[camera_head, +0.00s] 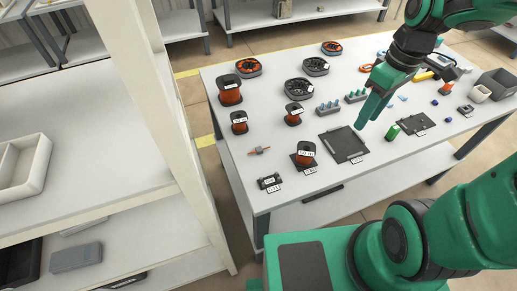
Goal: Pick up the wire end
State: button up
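Several copper-coloured wire spools stand on the white table (225,85): a large one (230,93) at the back left, two smaller ones (239,125) (293,117) in front of it, and a labelled one (305,155) on a dark pad near the front. I cannot make out a loose wire end on any of them; it is too small or hidden. My gripper (368,112) points down above the table, right of the spools and over the far right side of a dark square mat (343,145). Its green fingers overlap in this view, so their gap is unclear. I see nothing held.
A green cylinder (392,132) stands right of the mat, beside a smaller dark mat (415,124). Blue-topped blocks (328,108) and round black reels (303,90) sit behind. A white shelf post (160,90) rises at left.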

jog(key=w+a+f+n+y, duration=0.1)
jog(key=w+a+f+n, duration=0.2)
jog(key=w+a+n, duration=0.45)
jog(key=n+g+y, duration=0.1)
jog(key=n+y, duration=0.1)
jog(key=n, duration=0.5)
send_near(259, 149)
jog(key=shift+x, duration=3.95)
jog(key=shift+w, duration=0.15)
grip_shut()
